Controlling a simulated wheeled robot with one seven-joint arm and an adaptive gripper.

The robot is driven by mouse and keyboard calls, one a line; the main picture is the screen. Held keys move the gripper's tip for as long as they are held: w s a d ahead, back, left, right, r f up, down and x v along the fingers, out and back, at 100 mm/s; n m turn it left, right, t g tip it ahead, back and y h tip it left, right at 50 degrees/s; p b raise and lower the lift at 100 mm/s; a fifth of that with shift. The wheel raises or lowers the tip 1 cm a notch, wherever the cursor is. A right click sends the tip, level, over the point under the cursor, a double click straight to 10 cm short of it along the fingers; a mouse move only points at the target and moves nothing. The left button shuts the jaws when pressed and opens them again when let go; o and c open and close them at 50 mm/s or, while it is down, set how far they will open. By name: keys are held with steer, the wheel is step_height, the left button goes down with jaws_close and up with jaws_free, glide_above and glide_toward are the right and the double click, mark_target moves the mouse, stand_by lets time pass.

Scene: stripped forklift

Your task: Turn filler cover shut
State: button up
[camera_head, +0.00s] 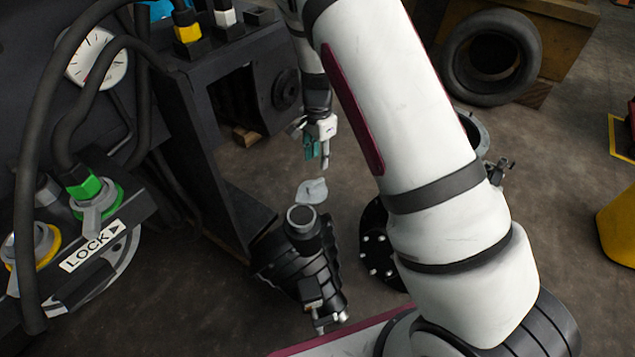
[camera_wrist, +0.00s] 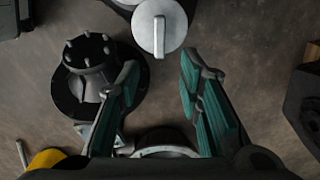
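The filler cover (camera_head: 311,190) is a light grey, thin plate beside the far rim of the filler neck (camera_head: 302,216), whose round mouth is uncovered. In the wrist view the cover (camera_wrist: 160,28) is a round disc with a raised bar across it, near the top edge; part of a grey rim shows at its left. My gripper (camera_head: 316,152) hangs beyond and above the cover, apart from it. In the wrist view my gripper (camera_wrist: 158,72) has its teal-padded fingers spread with nothing between them, and the cover lies beyond the tips.
A black bolted flange (camera_head: 378,245) lies right of the neck, partly behind my arm. An open metal cylinder (camera_head: 473,132) stands farther right. The dark forklift body (camera_head: 205,150), with hoses and a LOCK label (camera_head: 92,248), fills the left. A tyre (camera_head: 490,58) leans at the back.

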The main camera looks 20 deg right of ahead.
mark_target(318, 181)
step_height(318, 181, down, 10)
steer(key=b, duration=0.3)
steer(key=shift+r, duration=0.15)
jaws_close()
